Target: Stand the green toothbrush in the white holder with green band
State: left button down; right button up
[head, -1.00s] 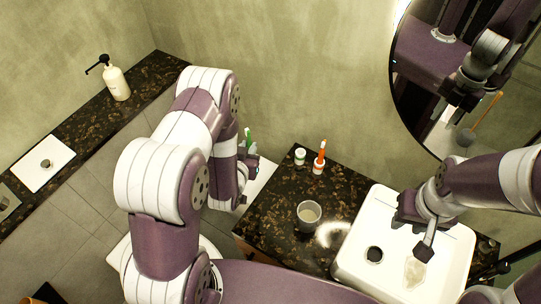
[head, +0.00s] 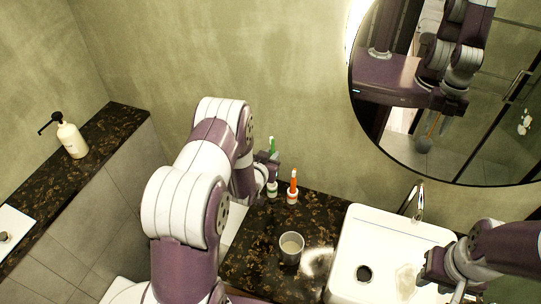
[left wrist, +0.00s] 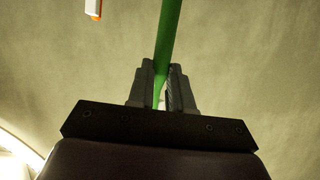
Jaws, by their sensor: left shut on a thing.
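My left gripper (head: 270,160) is shut on the green toothbrush (head: 273,145), which stands roughly upright in it. In the left wrist view the green handle (left wrist: 169,35) runs up from between the fingers (left wrist: 161,85). The white holder with green band (head: 272,189) is on the dark counter, directly below the left gripper in the head view. The brush's lower end is hidden, so I cannot tell whether it is in the holder or above it. My right gripper (head: 445,283) is over the sink's right side; its fingers are not clear.
An orange toothbrush (head: 293,179) stands in another white holder (head: 292,197) just right of the green-band holder. A grey cup (head: 291,248) stands nearer on the counter (head: 262,235). The white sink (head: 350,240) and tap (head: 417,200) are to the right. A soap bottle (head: 72,140) is far left.

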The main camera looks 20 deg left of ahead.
pick_arm(q)
notch_tip(320, 180, down, 9)
jog(key=b, duration=0.6)
jog(key=shift+b, duration=0.4)
jog(key=c, duration=0.9)
grip_release()
jog(key=shift+c, duration=0.2)
jog(key=a+v, duration=0.1)
jog(key=v, duration=1.1)
jog(key=shift+s+d+b, duration=0.35)
jog(key=shift+d+b, duration=0.05)
jog(key=shift+d, duration=0.1)
